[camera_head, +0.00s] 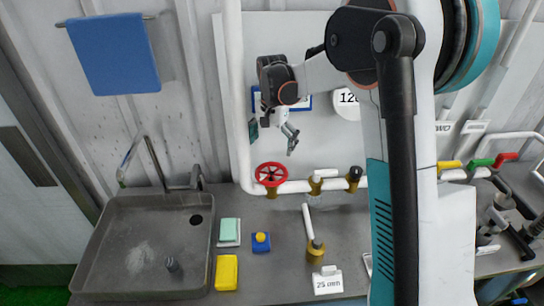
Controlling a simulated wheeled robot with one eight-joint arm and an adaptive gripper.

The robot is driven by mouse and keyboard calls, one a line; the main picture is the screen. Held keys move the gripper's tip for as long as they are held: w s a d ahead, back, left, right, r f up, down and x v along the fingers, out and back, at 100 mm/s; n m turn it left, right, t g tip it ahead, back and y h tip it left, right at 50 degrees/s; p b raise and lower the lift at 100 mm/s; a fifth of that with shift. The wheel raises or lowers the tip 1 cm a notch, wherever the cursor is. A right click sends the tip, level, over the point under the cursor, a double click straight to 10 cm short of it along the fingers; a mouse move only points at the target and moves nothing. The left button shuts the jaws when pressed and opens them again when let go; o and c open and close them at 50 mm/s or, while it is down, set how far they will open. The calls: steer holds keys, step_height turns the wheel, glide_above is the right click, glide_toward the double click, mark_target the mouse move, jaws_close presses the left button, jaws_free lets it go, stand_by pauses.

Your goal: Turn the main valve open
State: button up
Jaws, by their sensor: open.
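A red handwheel valve (271,174) sits on the white pipe (295,187) at the back of the counter, just right of the sink. It is the likely main valve, though no label on it can be read. My gripper (274,142) is open and empty. It appears above the red wheel in the picture, in front of the wall panel, with its fingers apart. It does not appear to touch the wheel. The wheel's red rim and spokes show in full. Whether the valve is open or closed cannot be told.
Smaller valves with a white handle (324,173) and a black knob (354,174) sit along the pipe to the right. A sink (122,245) with a faucet is at left. My arm hides the middle right.

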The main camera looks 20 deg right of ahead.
steer(key=shift+r, duration=0.85)
steer(key=m+p, duration=0.2)
steer(key=m, duration=0.4)
glide_above(274, 171)
step_height(274, 171, down, 4)
steer(key=shift+w+f, duration=0.1)
steer(key=shift+f, duration=0.05)
step_height(274, 171, down, 8)
steer(key=shift+r, duration=0.15)
steer(key=c, duration=0.8)
steer(key=shift+c, duration=0.8)
